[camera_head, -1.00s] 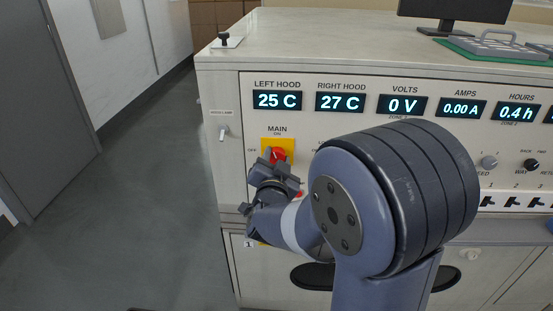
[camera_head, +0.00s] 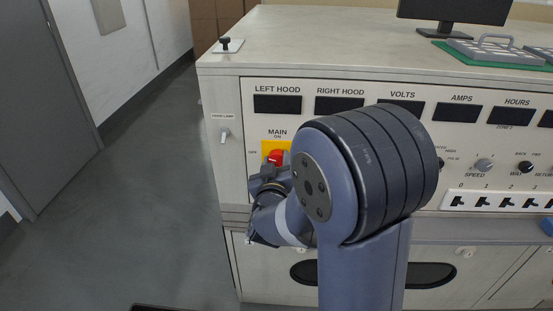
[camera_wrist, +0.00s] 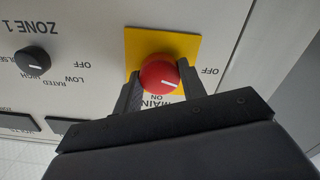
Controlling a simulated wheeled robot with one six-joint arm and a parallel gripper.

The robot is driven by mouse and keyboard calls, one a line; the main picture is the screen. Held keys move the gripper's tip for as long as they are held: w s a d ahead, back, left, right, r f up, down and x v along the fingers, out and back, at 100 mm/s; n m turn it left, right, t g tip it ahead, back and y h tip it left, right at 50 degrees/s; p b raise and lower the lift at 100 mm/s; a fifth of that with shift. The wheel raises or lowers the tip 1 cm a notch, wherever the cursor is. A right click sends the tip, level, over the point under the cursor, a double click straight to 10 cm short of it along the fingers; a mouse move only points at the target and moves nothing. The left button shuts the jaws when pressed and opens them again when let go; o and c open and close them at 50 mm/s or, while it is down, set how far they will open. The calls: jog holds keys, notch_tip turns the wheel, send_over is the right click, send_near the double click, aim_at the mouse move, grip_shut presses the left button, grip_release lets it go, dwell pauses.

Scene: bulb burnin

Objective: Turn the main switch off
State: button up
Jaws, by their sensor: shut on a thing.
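The main switch (camera_head: 275,157) is a red knob on a yellow plate, on the left of the panel front under the word MAIN. In the wrist view the red knob (camera_wrist: 159,76) sits between the two dark fingers of my gripper (camera_wrist: 160,88), which is shut on it. The yellow plate (camera_wrist: 188,45) shows around it, with OFF and ON printed beside it. In the head view my gripper (camera_head: 268,176) is at the knob, partly hidden by my own arm. The displays, such as the left hood display (camera_head: 277,104), are dark.
A small lamp switch (camera_head: 224,134) is left of the main switch. A black zone knob (camera_wrist: 33,60) is nearby in the wrist view. A monitor (camera_head: 452,12) stands on top. The floor at left is clear.

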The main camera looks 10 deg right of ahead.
jog(key=shift+n+p, duration=0.45)
jog(key=shift+n, duration=1.05)
jog(key=o, duration=1)
jog(key=v, duration=1.1)
jog(key=shift+w, duration=0.2)
